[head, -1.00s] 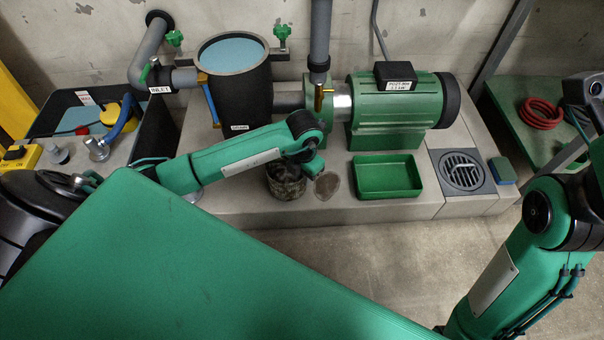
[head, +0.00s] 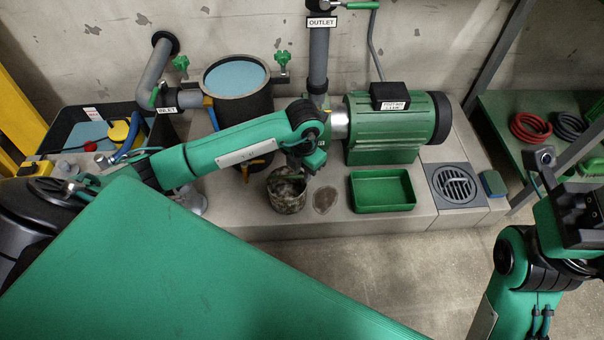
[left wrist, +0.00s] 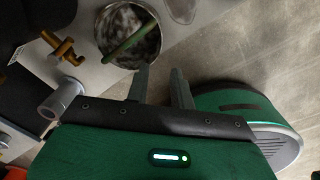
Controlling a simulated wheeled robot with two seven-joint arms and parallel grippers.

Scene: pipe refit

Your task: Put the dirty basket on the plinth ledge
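The dirty basket (head: 287,193) is a dark, grimy round mesh cup. It stands upright on the grey plinth ledge (head: 250,222), left of a brown stain. The left wrist view shows its open top (left wrist: 146,50) with pale and dark muck inside and a green handle across it. My left gripper (head: 308,165) is just above and right of the basket in the head view. In the left wrist view its fingers (left wrist: 160,76) are apart with nothing between them, and the basket lies beyond them. My right gripper (head: 582,215) is at the right edge, far from the basket; its fingers are unclear.
A green tray (head: 383,208) and a drain grate (head: 456,185) are right of the basket. The strainer housing (head: 238,105) and green motor (head: 385,150) stand behind. A black bin (head: 62,125) is at the left. Bare floor (head: 400,265) lies in front.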

